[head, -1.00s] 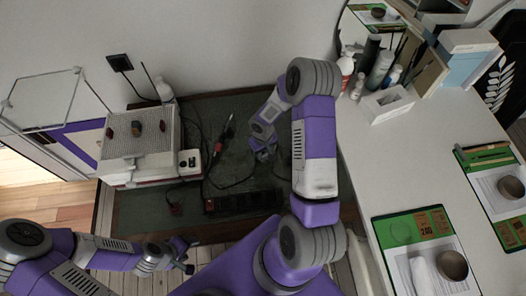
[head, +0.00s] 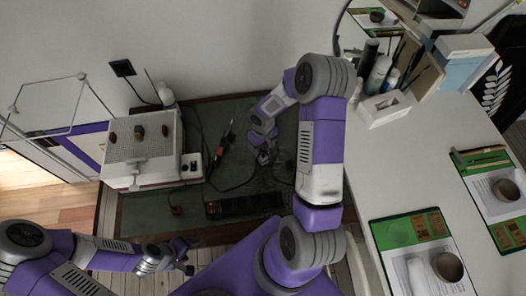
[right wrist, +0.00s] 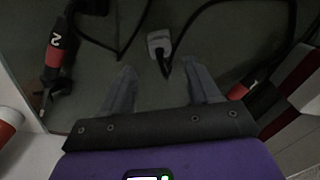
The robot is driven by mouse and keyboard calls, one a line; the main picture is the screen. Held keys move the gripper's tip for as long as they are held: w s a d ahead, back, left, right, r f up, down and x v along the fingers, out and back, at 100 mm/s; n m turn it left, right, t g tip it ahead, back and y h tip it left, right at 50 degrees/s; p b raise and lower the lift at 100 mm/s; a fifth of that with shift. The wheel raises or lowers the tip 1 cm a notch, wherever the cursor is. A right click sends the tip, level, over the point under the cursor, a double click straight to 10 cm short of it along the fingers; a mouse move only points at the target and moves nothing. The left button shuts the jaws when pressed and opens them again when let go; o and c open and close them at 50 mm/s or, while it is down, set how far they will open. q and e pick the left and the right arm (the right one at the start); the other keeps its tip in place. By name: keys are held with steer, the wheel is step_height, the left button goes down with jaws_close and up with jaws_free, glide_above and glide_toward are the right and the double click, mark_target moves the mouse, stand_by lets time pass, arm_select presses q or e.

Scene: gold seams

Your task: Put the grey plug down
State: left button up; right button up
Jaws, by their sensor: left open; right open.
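The grey plug (right wrist: 158,40) lies on the dark green mat (right wrist: 215,35) in the right wrist view, with its dark cable bending back toward my gripper. My right gripper (right wrist: 163,75) is open, with its two fingers apart. The plug lies just beyond the fingertips, roughly midway between them, and is not gripped. In the head view my right gripper (head: 264,155) is low over the mat; the plug is too small to make out surely there. My left gripper (head: 188,257) is open and empty at the lower left, away from the plug.
A black power strip (head: 243,206) lies at the mat's near side. A red-and-black iron marked 2 (right wrist: 56,55) lies left of my right gripper. A white station with a perforated top (head: 145,150) stands on the left. The white table (head: 400,165) is at right.

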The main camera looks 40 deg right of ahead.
mark_target(263, 155)
step_height(263, 155, up, 6)
steer(key=shift+r+p, duration=0.25)
steer(key=shift+p, duration=0.1)
steer(key=shift+f, duration=0.15)
step_height(263, 155, down, 13)
steer(key=b, duration=0.2)
steer(key=shift+r+b, duration=0.2)
steer(key=shift+b, duration=0.2)
steer(key=shift+f+b, duration=0.25)
steer(key=shift+b, duration=0.05)
steer(key=shift+r+p, duration=0.3)
steer(key=shift+p, duration=0.05)
